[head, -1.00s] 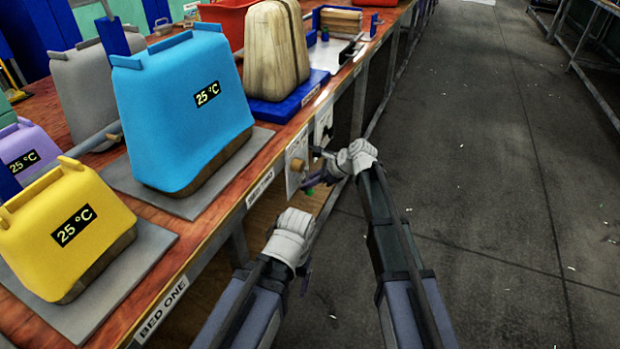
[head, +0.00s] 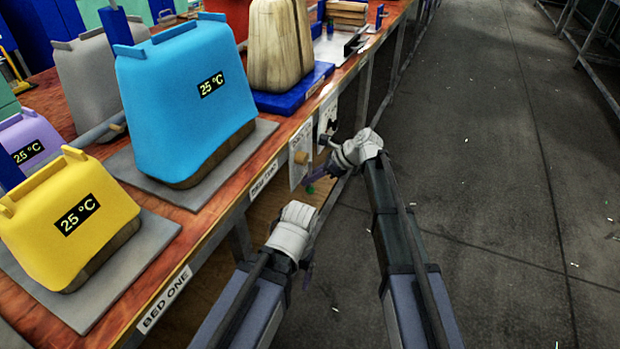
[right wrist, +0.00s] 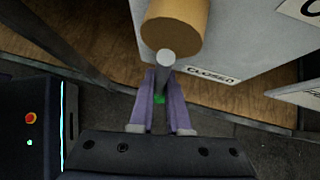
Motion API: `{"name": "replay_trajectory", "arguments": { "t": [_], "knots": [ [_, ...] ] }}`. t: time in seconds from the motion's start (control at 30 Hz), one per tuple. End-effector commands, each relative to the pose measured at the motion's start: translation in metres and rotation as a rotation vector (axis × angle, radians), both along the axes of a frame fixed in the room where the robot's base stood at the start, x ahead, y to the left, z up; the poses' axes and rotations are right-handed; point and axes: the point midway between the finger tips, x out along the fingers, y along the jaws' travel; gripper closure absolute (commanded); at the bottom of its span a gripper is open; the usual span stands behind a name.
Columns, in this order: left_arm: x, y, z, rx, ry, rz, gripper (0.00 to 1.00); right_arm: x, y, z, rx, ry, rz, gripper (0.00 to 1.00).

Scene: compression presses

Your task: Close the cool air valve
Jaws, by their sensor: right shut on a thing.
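In the right wrist view the tan hub (right wrist: 178,22) carries a grey round handle (right wrist: 165,62). My right gripper (right wrist: 161,78) is shut on this handle; a green bit shows between its fingers. A "CLOSED" label (right wrist: 212,74) is on the panel, right of the handle. In the head view my right gripper (head: 314,178) is beside the panel. My left gripper (head: 307,275) is low before the bench, its fingers mostly hidden by the hand.
The bench carries a blue bag-like form (head: 180,95) and a yellow one (head: 65,225), both reading 25 °C. A second panel (head: 328,118) with a dark lever hangs farther along. The bench edge and legs are close to my arms. The grey floor (head: 500,200) at right is clear.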

Motion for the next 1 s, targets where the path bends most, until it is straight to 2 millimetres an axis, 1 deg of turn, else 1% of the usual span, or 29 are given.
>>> {"name": "replay_trajectory", "arguments": {
  "t": [0.03, 0.27, 0.53, 0.67, 0.87, 1.0],
  "knots": [
    [0.000, 0.000, 0.000, 0.000, 0.000, 0.000, 0.19, -0.002, 0.000, -0.001, -0.001, 0.004, 0.004, 0.82],
    [0.000, 0.000, 0.000, 0.000, 0.000, 0.000, 0.19, -0.002, 0.001, 0.000, 0.000, 0.001, 0.003, 0.56],
    [0.000, 0.000, 0.000, 0.000, 0.000, 0.000, 0.19, -0.001, 0.000, 0.001, 0.000, 0.001, 0.002, 0.55],
    [0.000, 0.000, 0.005, -0.001, 0.000, 0.000, 0.19, -0.002, -0.003, 0.005, 0.000, 0.001, 0.001, 0.55],
    [0.000, -0.001, 0.023, -0.003, 0.001, 0.001, 0.19, -0.005, -0.018, 0.023, 0.000, 0.001, 0.001, 0.55],
    [0.000, -0.001, 0.040, -0.006, 0.002, 0.002, 0.19, -0.008, -0.034, 0.040, 0.000, 0.001, -0.001, 0.55]
  ]
}}
